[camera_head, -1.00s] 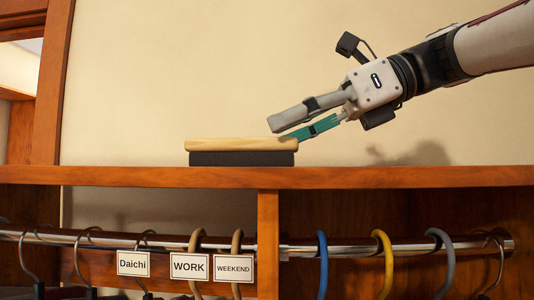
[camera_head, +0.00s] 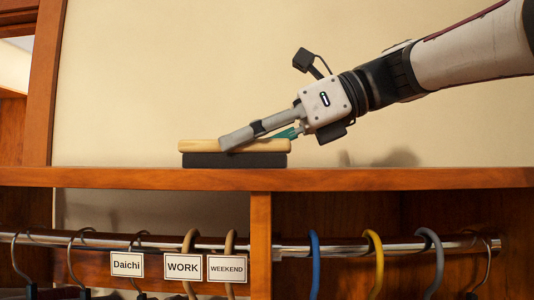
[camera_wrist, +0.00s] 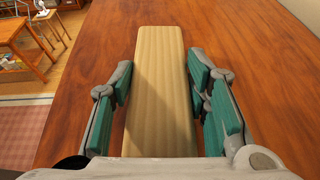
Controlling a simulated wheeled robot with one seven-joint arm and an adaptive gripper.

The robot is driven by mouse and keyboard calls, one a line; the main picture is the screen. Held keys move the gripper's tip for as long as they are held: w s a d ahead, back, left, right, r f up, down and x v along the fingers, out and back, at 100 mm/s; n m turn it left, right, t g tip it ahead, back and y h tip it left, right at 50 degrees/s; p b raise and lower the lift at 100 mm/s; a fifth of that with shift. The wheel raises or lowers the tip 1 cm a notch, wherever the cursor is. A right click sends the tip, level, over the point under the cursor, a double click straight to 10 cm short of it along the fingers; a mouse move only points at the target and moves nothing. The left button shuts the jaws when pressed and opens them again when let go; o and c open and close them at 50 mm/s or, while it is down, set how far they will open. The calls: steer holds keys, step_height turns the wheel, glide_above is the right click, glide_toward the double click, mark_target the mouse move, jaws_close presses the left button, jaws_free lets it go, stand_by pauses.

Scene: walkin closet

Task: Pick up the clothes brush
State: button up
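The clothes brush (camera_head: 200,146) lies on the wooden shelf, with its pale wooden back up and its dark bristles down. In the wrist view the brush's wooden back (camera_wrist: 160,80) runs lengthwise between the two fingers. My gripper (camera_head: 255,136) is at the right part of the brush, reaching down from the upper right, with one finger in front of the brush's back. In the wrist view my gripper (camera_wrist: 160,92) is open, with a gap between the brush and the teal pads on each side. The far finger is mostly hidden in the head view.
The wooden shelf (camera_head: 400,178) is otherwise clear around the brush, with a plain wall behind. Below it, a rail (camera_head: 340,246) carries several hangers and labels. The wrist view shows a small table (camera_wrist: 20,35) and a rug (camera_wrist: 30,135) beyond the shelf edge.

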steer(key=shift+r, duration=0.1)
step_height(320, 180, up, 18)
steer(key=p, duration=0.5)
stand_by(0.4)
